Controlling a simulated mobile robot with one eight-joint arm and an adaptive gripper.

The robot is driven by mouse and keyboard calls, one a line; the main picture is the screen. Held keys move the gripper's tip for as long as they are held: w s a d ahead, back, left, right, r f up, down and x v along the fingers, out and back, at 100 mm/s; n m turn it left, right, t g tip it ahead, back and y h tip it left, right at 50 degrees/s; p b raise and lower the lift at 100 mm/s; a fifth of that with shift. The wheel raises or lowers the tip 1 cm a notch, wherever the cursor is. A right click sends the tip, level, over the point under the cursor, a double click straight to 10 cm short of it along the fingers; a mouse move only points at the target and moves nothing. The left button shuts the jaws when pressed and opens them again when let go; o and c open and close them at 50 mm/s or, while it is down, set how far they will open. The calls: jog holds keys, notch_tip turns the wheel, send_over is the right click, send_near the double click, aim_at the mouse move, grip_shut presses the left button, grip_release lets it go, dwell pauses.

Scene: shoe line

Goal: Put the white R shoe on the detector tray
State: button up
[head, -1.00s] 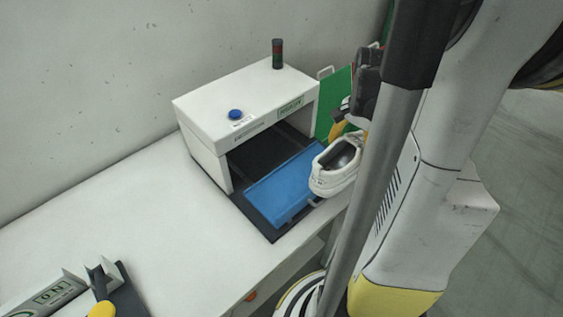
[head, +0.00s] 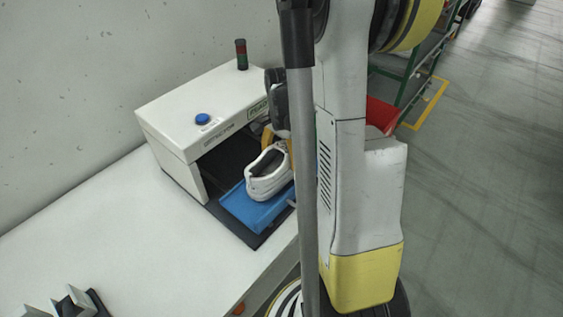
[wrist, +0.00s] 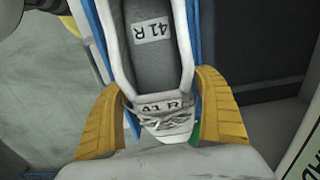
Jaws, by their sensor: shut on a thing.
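The white shoe (head: 268,174) is over the blue detector tray (head: 240,210) in the head view. In the wrist view the shoe (wrist: 168,122) shows "41 R" on its tongue and insole. My gripper (wrist: 165,118) is shut on the shoe, with a yellow finger on each side of it. In the head view my gripper (head: 268,135) is partly hidden by my own arm. Blue tray edges show on both sides of the shoe in the wrist view. I cannot tell whether the sole touches the tray.
The white detector housing (head: 180,150) stands behind the tray, with a blue button (head: 202,119) and a signal light (head: 241,54) on top. A grey holder (head: 70,303) stands at the front left. A red bin (head: 381,114) is behind my arm.

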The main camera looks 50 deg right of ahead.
jog(key=shift+f, duration=0.8)
jog(key=shift+f, duration=0.1)
jog(key=o, duration=1.3)
notch_tip(320, 180, up, 12)
jog(key=p, duration=0.3)
jog(key=shift+a+r, duration=0.1)
jog(key=shift+r, duration=0.15)
jog(key=s+a+r+n+t, duration=0.1)
jog(key=a+r+n+t, duration=0.1)
jog(key=a+n, duration=0.3)
jog(key=s+a+r+n+t, duration=0.2)
jog(key=a+n, duration=0.4)
jog(key=a, duration=0.6)
jog(key=s+a+r+n+t, duration=0.2)
jog(key=a+r+n+t, duration=0.1)
jog(key=a+n, duration=0.3)
jog(key=shift+s+a+r, duration=0.25)
jog(key=shift+a+r, duration=0.55)
jog(key=shift+a, duration=0.35)
